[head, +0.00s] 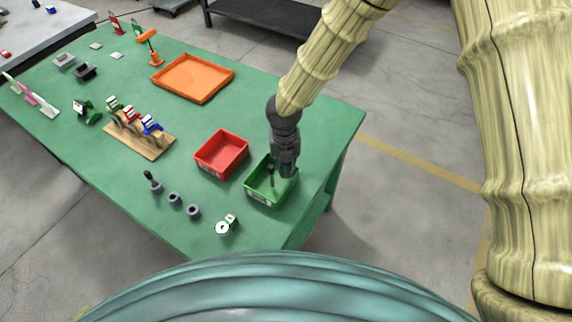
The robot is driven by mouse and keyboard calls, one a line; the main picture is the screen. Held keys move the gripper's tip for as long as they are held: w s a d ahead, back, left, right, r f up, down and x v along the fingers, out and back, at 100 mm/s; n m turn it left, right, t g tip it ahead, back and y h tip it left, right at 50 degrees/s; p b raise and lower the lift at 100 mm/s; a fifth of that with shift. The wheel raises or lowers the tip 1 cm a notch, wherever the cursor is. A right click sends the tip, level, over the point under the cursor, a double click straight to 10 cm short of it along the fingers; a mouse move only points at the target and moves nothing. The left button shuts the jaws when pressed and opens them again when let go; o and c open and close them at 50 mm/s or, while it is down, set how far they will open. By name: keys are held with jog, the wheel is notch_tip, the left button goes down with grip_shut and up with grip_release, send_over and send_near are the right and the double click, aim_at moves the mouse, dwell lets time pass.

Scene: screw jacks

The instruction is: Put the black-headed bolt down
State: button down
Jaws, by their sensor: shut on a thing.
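My gripper (284,172) points down into the green bin (263,202) near the right edge of the table. It is shut on the black-headed bolt (271,173), a small dark piece with a wider top that shows at the fingers' left side, inside the bin's outline. The fingers cover part of it, and I cannot tell whether its lower end touches the bin floor. Another dark-topped piece with a grey base (152,182) stands on the table to the left.
A red bin (222,153) stands close left of the green bin. Grey rings (175,199) and a white round gauge-like piece (226,225) lie in front. A wooden rack (139,140) and an orange tray (193,78) are farther back. The green table (110,185) has clear patches.

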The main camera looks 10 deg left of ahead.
jog(key=shift+f, duration=0.45)
jog(key=c, duration=1.8)
grip_release()
jog(key=shift+o, duration=0.2)
jog(key=shift+r, duration=0.15)
notch_tip(320, 180, up, 13)
jog(key=shift+a+b, duration=0.15)
jog(key=shift+b, duration=1)
